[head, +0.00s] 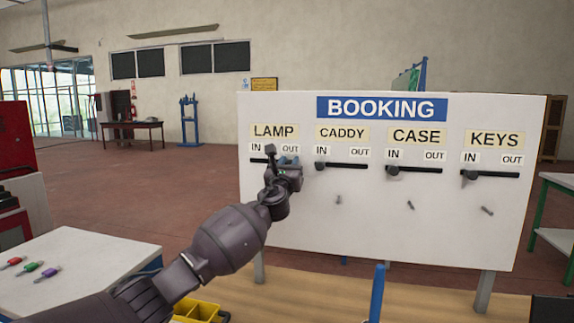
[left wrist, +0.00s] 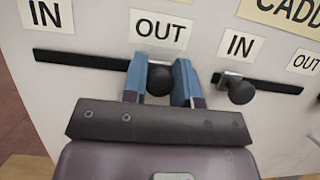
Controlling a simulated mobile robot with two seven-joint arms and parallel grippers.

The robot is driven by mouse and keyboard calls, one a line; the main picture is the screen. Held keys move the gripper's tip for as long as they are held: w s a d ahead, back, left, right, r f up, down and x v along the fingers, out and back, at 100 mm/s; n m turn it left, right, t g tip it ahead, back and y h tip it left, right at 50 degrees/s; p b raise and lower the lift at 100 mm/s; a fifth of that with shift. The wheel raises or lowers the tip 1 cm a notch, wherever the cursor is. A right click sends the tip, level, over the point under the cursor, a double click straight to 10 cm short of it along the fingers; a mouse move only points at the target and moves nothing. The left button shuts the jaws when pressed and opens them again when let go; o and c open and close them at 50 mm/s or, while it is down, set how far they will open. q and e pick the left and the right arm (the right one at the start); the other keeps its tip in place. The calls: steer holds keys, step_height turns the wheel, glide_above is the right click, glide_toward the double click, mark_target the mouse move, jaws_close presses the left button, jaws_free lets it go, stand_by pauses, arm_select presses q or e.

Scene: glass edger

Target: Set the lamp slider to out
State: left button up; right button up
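The lamp slider's dark slot (head: 257,160) runs under the IN and OUT labels at the left of the white booking board (head: 350,222). In the left wrist view its black round knob (left wrist: 160,80) sits beneath the OUT label, toward the right part of the slot. My left gripper (head: 288,161) is at the board. Its two blue fingers (left wrist: 160,85) stand on either side of the knob and appear to touch it. The slot's right end is hidden behind the fingers. My right gripper is not in view.
The caddy slider knob (head: 320,166) is close to the right of my left gripper. The case knob (head: 393,170) and keys knob (head: 471,176) are farther right, all under IN. A white table (head: 90,270) with small coloured items is at the lower left.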

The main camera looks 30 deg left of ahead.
arm_select(q)
steer(key=o, duration=0.5)
steer(key=shift+d, duration=0.3)
steer(key=shift+c, duration=0.2)
steer(key=shift+a+f, duration=0.1)
steer(key=v, duration=1)
steer(key=shift+s+b, duration=0.4)
steer(key=shift+f, duration=0.1)
